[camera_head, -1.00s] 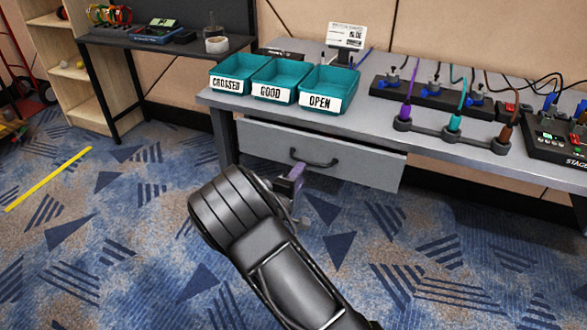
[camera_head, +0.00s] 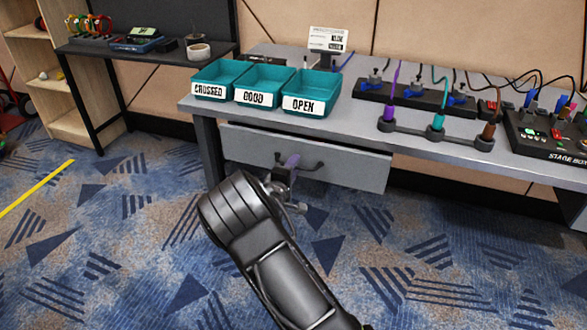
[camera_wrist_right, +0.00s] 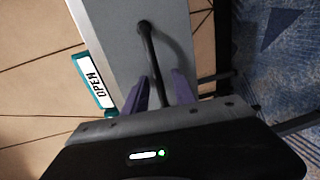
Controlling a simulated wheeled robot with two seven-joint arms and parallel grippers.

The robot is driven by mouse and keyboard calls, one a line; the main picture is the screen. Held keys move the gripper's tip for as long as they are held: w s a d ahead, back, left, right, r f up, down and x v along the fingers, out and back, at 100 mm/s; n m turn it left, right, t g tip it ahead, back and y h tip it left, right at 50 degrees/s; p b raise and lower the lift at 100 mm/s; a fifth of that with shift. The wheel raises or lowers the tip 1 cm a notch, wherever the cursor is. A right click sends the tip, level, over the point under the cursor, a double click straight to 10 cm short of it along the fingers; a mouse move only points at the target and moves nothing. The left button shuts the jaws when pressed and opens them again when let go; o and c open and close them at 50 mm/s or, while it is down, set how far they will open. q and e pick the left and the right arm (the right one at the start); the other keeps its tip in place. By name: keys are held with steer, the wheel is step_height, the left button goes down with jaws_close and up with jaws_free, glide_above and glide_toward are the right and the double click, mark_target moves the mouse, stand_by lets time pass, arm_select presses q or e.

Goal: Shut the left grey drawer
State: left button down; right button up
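The left grey drawer (camera_head: 345,168) is under the tabletop on the left. A dark gap shows above its front; how far it stands out is hard to judge. Its black bar handle (camera_head: 312,166) is partly behind my right gripper (camera_head: 291,162). In the right wrist view, the handle (camera_wrist_right: 150,48) runs down between the two purple fingers of my right gripper (camera_wrist_right: 160,82). The fingers are apart, with space beside the bar. The grey drawer front (camera_wrist_right: 115,35) fills the upper middle there. My left gripper is in neither view.
Teal bins labelled CROSSED (camera_head: 218,79), GOOD (camera_head: 263,84) and OPEN (camera_head: 312,92) stand on the grey desk (camera_head: 370,120) above the drawer. Cables and a stage box (camera_head: 545,135) are at the right. The carpet in front is clear.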

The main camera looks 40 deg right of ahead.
steer(key=shift+c, duration=0.2)
jaws_close()
stand_by(1.1)
